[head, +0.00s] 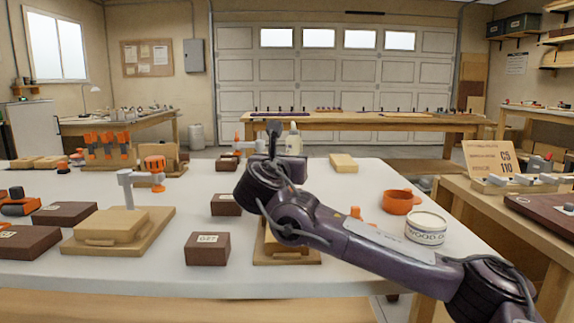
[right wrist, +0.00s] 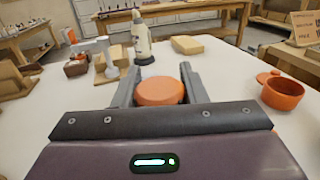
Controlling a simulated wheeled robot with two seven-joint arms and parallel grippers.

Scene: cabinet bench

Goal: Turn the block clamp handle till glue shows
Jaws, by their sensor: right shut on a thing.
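The block clamp on its wooden board (head: 300,257) stands at the front middle of the white table. Its pale block (head: 271,243) shows only in part, and my right arm hides the rest, including the glue joint. In the right wrist view an orange round handle knob (right wrist: 160,92) sits between the two grey fingers of my right gripper (right wrist: 161,72), which is shut on it. In the head view my own wrist hides these fingers. My left gripper is in neither view.
Another clamped block on a board (head: 118,238) stands to the left. Dark labelled blocks (head: 207,248) lie near the clamp. An orange pot (head: 397,202) and a white tin (head: 426,228) stand to the right. A glue bottle (right wrist: 142,42) stands beyond the gripper.

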